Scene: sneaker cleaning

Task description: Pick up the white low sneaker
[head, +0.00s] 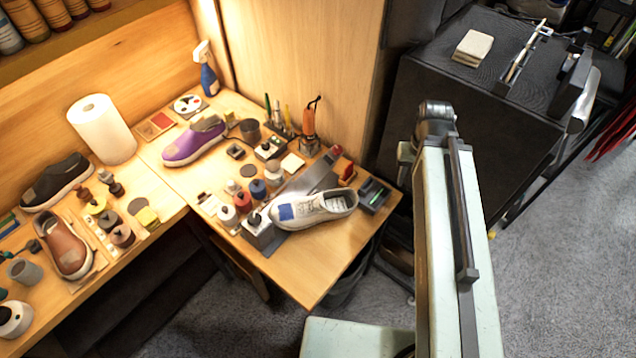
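The white low sneaker (325,206) lies near the right end of the wooden workbench (312,268), its toe pointing left and its heel at the right. A blue patch shows on its toe. It rests on or against a grey metal piece, and the exact contact is unclear. My pale green arm (437,255) rises at the right of the picture, apart from the sneaker. My gripper cannot be made out in this view.
Small bottles (243,201) and a metal block (258,233) crowd the sneaker's left. A black tray (373,195) sits just right of it. A purple shoe (194,141), a brown shoe (66,246) and a dark shoe (57,181) stand farther left. The bench's front corner is clear.

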